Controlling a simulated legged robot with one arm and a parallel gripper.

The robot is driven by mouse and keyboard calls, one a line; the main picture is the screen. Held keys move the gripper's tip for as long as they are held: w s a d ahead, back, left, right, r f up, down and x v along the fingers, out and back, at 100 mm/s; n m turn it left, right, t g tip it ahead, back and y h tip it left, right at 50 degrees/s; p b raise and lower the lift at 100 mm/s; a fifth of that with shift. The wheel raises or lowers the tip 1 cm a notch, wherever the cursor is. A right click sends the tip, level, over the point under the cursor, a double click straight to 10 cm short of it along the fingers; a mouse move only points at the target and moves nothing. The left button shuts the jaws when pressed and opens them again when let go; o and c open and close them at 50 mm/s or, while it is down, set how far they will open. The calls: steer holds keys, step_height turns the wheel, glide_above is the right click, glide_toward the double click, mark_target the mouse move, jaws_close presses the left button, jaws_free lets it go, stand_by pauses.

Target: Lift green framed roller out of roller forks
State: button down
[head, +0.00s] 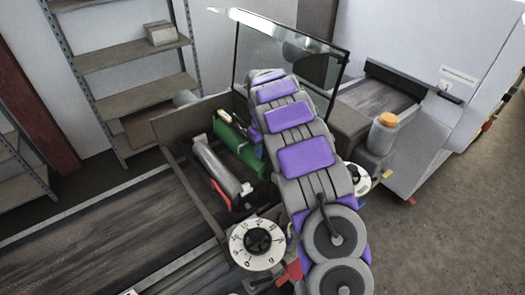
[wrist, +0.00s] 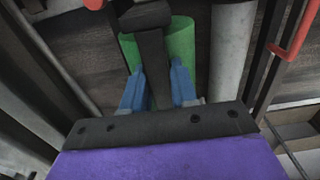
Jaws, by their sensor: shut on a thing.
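The green framed roller (head: 236,148) lies in the machine's bay in the head view, beside a grey roller (head: 216,167). In the wrist view the green roller (wrist: 181,42) is straight ahead, partly hidden by a dark bar (wrist: 154,62) in front of it. My gripper (wrist: 157,72) has its two blue fingers on either side of this bar, shut on the green framed roller. In the head view my arm hides most of the gripper. I cannot tell whether the roller is still in its forks.
A glass panel (head: 286,58) stands upright behind the bay. A white dial (head: 258,243) is at the front, and a jar with an orange lid (head: 382,135) stands to the right. Red levers (head: 221,193) are near the grey roller. The conveyor belt (head: 95,235) at left is clear.

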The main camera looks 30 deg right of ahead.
steer(key=shift+r+p, duration=0.3)
steer(key=shift+r, duration=0.9)
steer(key=shift+r+p, duration=0.6)
steer(key=shift+r, duration=0.8)
